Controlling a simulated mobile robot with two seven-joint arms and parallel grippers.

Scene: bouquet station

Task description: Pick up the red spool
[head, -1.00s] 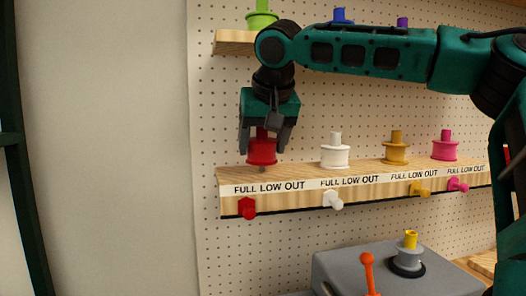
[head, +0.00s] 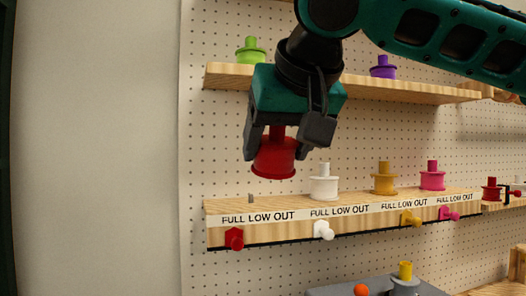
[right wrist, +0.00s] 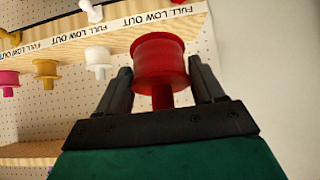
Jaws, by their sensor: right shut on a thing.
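The red spool (head: 274,160) hangs upright in my right gripper (head: 277,150), clear above the lower shelf. The gripper is shut on the spool's upper post, with its fingers on either side. In the right wrist view the red spool (right wrist: 160,62) sits between the two fingers (right wrist: 160,85). A short bare peg (head: 251,199) stands on the lower shelf (head: 225,207) below and left of the spool. My left gripper is not in view.
A white spool (head: 324,184), a yellow spool (head: 385,178) and a pink spool (head: 432,176) stand along the lower shelf. The upper shelf (head: 225,75) carries a green spool (head: 250,50) and a purple spool (head: 383,67). Coloured knobs stick out of the lower shelf's front.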

